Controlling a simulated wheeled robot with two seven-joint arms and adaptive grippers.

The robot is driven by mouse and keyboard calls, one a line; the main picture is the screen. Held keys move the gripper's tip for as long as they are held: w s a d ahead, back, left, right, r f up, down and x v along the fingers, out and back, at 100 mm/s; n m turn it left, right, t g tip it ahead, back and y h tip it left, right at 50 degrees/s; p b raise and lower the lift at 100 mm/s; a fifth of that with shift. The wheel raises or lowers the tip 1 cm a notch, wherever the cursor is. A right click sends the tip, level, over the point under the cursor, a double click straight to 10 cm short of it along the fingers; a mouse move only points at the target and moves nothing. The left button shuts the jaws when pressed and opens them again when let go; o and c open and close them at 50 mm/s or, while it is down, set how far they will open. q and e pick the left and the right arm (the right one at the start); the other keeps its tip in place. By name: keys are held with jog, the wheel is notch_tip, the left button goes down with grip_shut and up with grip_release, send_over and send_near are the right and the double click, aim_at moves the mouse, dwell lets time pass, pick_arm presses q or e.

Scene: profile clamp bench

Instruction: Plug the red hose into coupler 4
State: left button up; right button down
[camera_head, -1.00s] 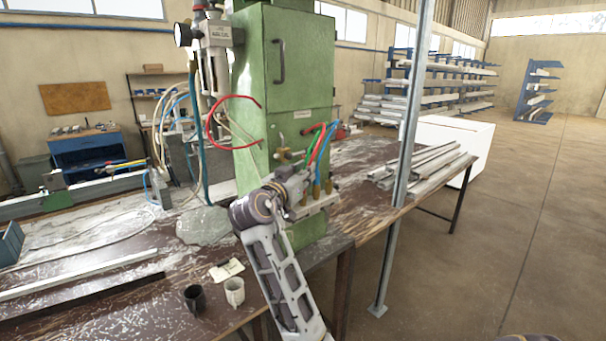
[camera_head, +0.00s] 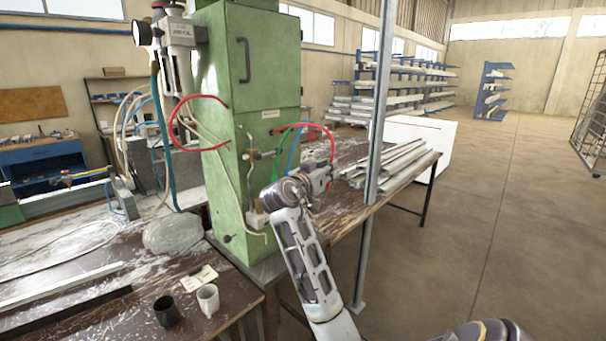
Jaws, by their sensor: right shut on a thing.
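A red hose (camera_head: 318,126) arcs out of the right side of the green cabinet (camera_head: 215,185) and bends down to my right gripper (camera_head: 324,177). My right gripper is shut on the red hose near its lower end, to the right of the cabinet and above the bench. The hose tip is hidden by the gripper. The couplers are hidden behind my arm and gripper, so I cannot pick out coupler 4. My left gripper is out of view.
A second red hose (camera_head: 174,118) loops on the cabinet's left side. A steel post (camera_head: 379,110) stands right of my gripper. Metal profiles (camera_head: 395,160) lie on the bench behind it. A black cup (camera_head: 167,312) and a white cup (camera_head: 208,299) stand at the front.

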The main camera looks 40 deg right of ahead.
jog(key=shift+w+d+f+n+t+y, duration=1.15)
jog(key=shift+d+n+t+y, duration=1.9)
jog(key=shift+d, duration=3.5)
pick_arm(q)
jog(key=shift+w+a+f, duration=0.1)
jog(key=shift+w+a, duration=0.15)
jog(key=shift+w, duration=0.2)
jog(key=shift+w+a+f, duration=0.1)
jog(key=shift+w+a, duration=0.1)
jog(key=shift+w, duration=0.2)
pick_arm(e)
jog(key=w+a+r+n+t+y, duration=0.4)
jog(key=a+n+t+y, duration=0.3)
jog(key=a+n+y, duration=0.3)
jog(key=shift+w+a+r, duration=0.15)
jog(key=shift+w+a, duration=0.05)
jog(key=shift+a, duration=0.05)
